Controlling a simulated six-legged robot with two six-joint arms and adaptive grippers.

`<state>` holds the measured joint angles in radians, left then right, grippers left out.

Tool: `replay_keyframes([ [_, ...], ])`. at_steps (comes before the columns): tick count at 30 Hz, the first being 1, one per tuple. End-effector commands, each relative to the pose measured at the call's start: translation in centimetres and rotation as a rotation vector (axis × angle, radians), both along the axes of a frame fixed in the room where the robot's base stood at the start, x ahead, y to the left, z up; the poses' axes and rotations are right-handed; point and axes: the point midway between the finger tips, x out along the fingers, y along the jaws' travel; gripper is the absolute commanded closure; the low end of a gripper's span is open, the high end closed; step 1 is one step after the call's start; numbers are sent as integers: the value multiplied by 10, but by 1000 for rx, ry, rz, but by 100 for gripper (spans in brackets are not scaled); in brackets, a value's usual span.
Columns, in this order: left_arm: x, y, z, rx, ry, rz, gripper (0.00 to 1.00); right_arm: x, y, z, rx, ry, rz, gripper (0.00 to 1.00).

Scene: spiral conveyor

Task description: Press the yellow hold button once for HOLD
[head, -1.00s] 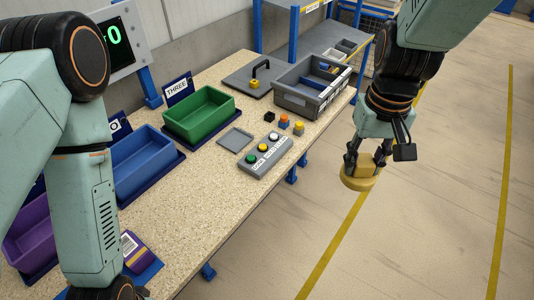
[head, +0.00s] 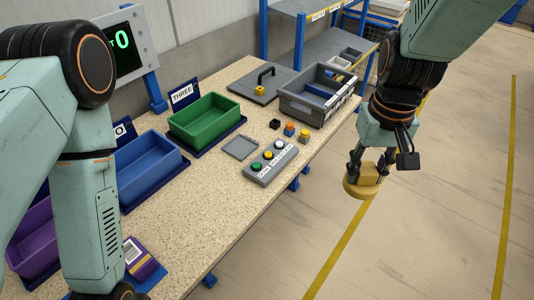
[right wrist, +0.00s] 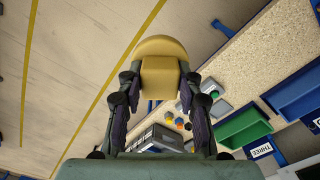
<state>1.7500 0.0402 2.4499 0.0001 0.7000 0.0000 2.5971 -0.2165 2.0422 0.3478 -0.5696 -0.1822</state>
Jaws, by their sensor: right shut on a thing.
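A grey button panel (head: 262,174) lies near the front edge of the table. It carries a green button (head: 257,167), the yellow hold button (head: 269,156) in the middle and a white button (head: 280,145). My right gripper (head: 366,170) is shut on a yellow round-based object (head: 361,187), off the table's edge over the floor, to the right of the panel. The right wrist view shows the yellow object (right wrist: 160,60) between both fingers. My left arm fills the left of the head view; its gripper is out of view.
On the table (head: 215,225) stand a green bin (head: 207,140), a blue bin (head: 175,158), a purple bin (head: 22,258) and a grey crate (head: 300,108). Small blocks (head: 289,129) and a grey square tray (head: 241,155) lie near the panel. A lit display (head: 123,48) stands behind.

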Motion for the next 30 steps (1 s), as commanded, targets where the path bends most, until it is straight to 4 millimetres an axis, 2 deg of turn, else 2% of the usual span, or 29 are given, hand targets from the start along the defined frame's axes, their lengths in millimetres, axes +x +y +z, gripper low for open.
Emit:
replay_keyframes([
  [1,0,0,0,0,0,0,80,0,0,0,0,0,0,90],
  [9,0,0,0,0,0,0,100,0,0,0,0,0,0,90],
  [30,0,0,0,0,0,0,100,0,0,0,0,0,0,90],
])
